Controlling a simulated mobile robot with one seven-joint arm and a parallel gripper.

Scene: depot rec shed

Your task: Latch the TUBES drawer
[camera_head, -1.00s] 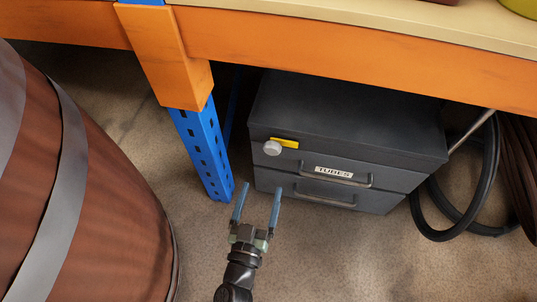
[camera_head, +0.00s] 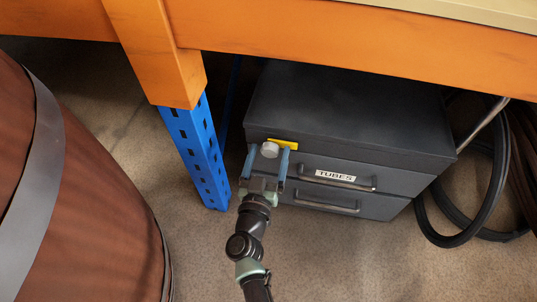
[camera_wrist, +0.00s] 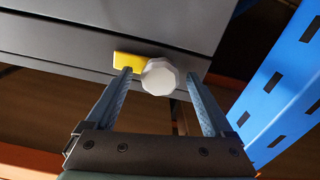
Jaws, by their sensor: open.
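The TUBES drawer (camera_head: 335,177) is the upper of two drawers in a dark grey cabinet and looks pushed in, with a white label and a bar handle. At its upper left is a pale faceted knob (camera_head: 270,149) with a yellow latch tab (camera_head: 289,145) reaching to the right. My gripper (camera_head: 268,150) is open at the knob, one finger on each side. In the wrist view the knob (camera_wrist: 159,77) sits between the fingertips (camera_wrist: 159,75), with the yellow tab (camera_wrist: 128,62) partly behind a finger. I cannot tell whether a finger touches the knob.
A blue post (camera_head: 199,150) stands just left of the cabinet, under the orange bench beam (camera_head: 350,40). A brown barrel (camera_head: 90,200) is at left. Black hoses (camera_head: 497,185) hang at right. The floor (camera_head: 370,260) in front is clear.

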